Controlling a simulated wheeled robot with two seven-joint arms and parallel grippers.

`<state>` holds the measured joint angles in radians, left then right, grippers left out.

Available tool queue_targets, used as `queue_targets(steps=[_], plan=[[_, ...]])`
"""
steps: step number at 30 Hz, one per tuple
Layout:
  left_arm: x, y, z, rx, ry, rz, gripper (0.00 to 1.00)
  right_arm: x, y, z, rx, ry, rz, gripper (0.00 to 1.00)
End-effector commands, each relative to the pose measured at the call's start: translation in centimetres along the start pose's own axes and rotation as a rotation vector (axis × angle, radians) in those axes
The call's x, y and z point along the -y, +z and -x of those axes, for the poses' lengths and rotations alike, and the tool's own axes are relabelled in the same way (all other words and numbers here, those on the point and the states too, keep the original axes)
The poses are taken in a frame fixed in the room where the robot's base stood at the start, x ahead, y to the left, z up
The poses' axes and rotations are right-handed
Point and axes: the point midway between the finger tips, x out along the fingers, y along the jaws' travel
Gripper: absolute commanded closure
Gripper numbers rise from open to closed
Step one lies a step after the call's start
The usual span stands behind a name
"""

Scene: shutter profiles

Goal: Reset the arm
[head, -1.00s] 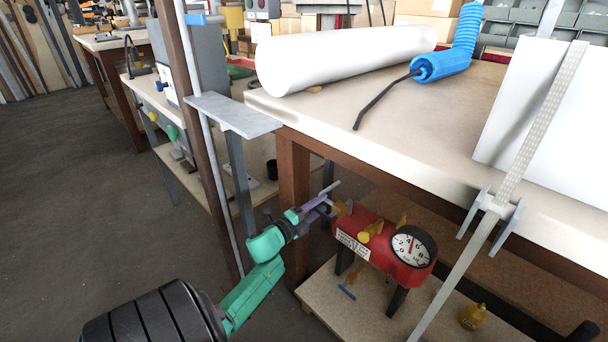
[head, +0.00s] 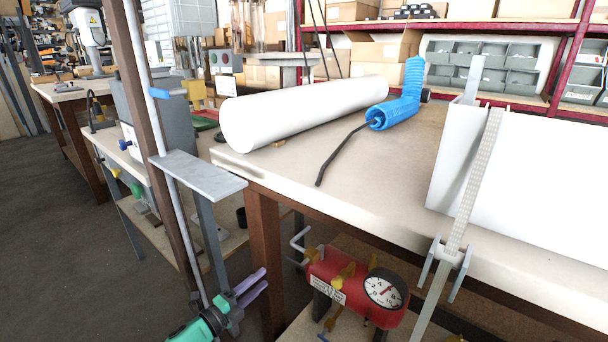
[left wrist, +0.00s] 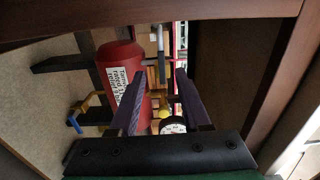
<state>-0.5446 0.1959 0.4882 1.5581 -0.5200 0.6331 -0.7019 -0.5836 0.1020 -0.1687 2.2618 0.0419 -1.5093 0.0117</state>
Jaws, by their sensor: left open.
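My left gripper (head: 263,280), green with purple fingers, is low in the head view, left of the red unit. Its fingers are apart with nothing visible between them. They also show in the left wrist view (left wrist: 160,78), with the red unit (left wrist: 121,72) and its gauge (left wrist: 173,125) beyond. In the head view the red unit (head: 326,282) has yellow valve handles (head: 342,275) and a round white gauge (head: 385,291). It stands under the workbench, apart from the gripper. My right gripper is in neither view.
The workbench (head: 390,185) holds a white roll (head: 300,112) and a blue coiled hose (head: 393,112). A brown post (head: 158,130) and a small grey plate (head: 198,173) stand close above my left gripper. A perforated strip (head: 470,185) crosses the bench front. Open floor (head: 60,240) lies left.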

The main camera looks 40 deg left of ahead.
Motion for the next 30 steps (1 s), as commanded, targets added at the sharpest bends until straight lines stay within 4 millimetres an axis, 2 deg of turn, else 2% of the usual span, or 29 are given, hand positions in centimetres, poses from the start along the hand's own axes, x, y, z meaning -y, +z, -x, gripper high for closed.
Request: queue_targets(steps=[8, 11, 14, 18, 21, 25, 30], plan=[[-0.2, 0.0, -0.4, 0.023, 0.015, 0.032, 0.53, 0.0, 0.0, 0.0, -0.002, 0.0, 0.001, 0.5], [-1.5, -0.3, -1.5, 0.118, 0.084, 0.168, 0.53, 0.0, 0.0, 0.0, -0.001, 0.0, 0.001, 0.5], [-4.3, -1.8, -2.4, 0.278, 0.221, 0.419, 0.53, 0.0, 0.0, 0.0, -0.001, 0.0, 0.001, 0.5], [-8.8, -6.6, -1.1, 0.492, 0.471, 0.762, 0.53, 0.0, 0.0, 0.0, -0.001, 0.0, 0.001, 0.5], [-11.0, -10.3, 0.9, 0.601, 0.634, 0.917, 0.53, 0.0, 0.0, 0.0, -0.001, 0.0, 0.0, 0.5], [-12.4, -14.6, 3.7, 0.71, 0.819, 1.044, 0.53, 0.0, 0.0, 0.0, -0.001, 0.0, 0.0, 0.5], [-12.9, -19.7, 7.6, 0.826, 1.04, 1.137, 0.53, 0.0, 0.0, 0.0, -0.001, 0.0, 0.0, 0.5]])
